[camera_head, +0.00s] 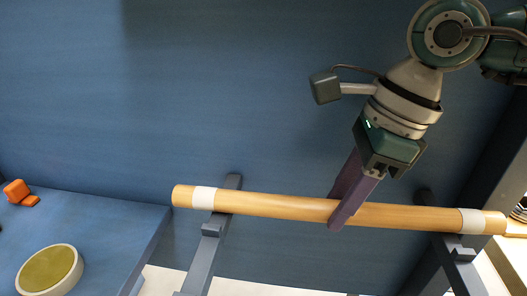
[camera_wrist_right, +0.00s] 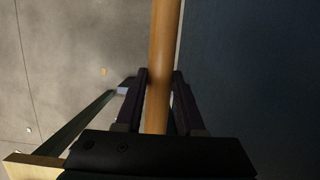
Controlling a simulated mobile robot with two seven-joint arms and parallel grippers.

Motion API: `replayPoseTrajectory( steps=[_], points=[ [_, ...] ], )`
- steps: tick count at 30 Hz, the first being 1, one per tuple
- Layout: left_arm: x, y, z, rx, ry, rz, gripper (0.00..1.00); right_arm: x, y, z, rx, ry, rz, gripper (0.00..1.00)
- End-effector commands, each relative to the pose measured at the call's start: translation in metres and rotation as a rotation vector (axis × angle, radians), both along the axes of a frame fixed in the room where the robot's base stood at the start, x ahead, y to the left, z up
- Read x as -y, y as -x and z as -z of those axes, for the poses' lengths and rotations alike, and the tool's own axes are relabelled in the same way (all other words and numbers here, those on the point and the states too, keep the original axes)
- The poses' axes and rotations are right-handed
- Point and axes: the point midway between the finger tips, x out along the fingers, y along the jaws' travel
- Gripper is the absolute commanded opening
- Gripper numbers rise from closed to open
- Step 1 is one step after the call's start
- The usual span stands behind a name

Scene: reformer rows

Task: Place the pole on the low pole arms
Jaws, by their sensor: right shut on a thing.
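The pole (camera_head: 275,207) is a long light-wood rod with a white band near each end. It lies nearly level across the head view. My right gripper (camera_head: 345,203) is shut on it right of its middle, with purple fingers on either side. In the right wrist view the pole (camera_wrist_right: 163,45) runs between the fingers (camera_wrist_right: 160,82). Two grey low pole arms, left (camera_head: 203,252) and right (camera_head: 459,267), show under the pole near its white bands. Their upright ends show behind it. I cannot tell whether the pole touches them. My left gripper is not in view.
A large blue panel (camera_head: 230,90) fills the background. A blue surface (camera_head: 95,225) at left bears a round dish with a green inside (camera_head: 48,272) and orange blocks (camera_head: 16,190). A dark post (camera_head: 490,165) stands at right, close to the pole's right end.

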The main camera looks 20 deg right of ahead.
Motion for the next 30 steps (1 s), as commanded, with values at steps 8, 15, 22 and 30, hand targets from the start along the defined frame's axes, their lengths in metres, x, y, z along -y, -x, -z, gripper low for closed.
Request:
replayPoseTrajectory(
  steps=[8, 15, 22, 30],
  points=[
    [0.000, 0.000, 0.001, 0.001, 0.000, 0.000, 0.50, 0.000, 0.000, 0.001, -0.001, 0.001, 0.000, 0.63],
    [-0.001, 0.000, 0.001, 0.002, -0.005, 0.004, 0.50, 0.000, 0.000, 0.001, 0.000, 0.000, 0.000, 0.68],
    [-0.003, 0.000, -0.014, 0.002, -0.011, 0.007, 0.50, 0.006, 0.003, -0.017, -0.001, 0.005, 0.001, 0.68],
    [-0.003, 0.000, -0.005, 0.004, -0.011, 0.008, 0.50, 0.061, 0.036, -0.010, -0.005, 0.009, 0.006, 0.68]
  ],
)
